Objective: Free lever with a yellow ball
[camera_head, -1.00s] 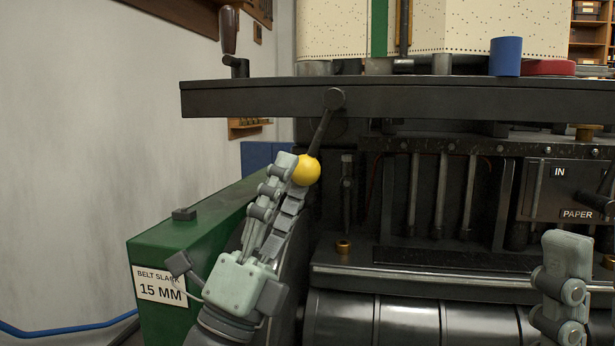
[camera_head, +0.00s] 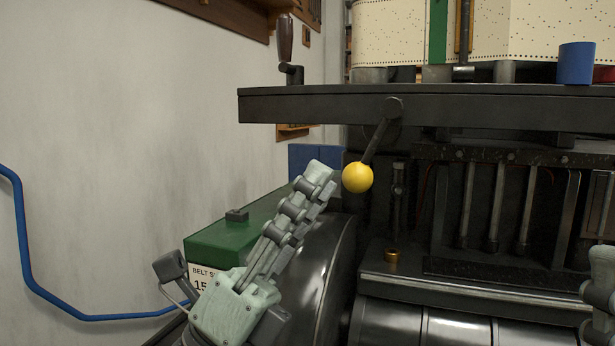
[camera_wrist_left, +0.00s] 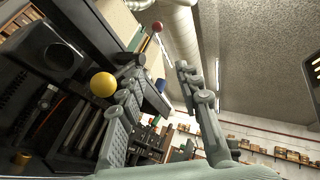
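The yellow ball (camera_head: 357,177) is on the lower end of a dark lever (camera_head: 376,140). The lever slants down and left from a pivot on the dark beam. My left gripper (camera_head: 322,180) is just left of the ball, with a small gap between them. In the left wrist view its two fingers (camera_wrist_left: 156,72) are spread apart with nothing between them. There the yellow ball (camera_wrist_left: 103,84) lies outside the left finger, near its tip. My right gripper (camera_head: 601,285) is only partly in view at the right edge.
The dark beam (camera_head: 300,105) runs above the lever. A crank with a brown handle (camera_head: 285,45) and a blue cylinder (camera_head: 576,63) stand on it. A green housing (camera_head: 232,240) and a large dark drum are behind and beside my left gripper. The wall side at left is open.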

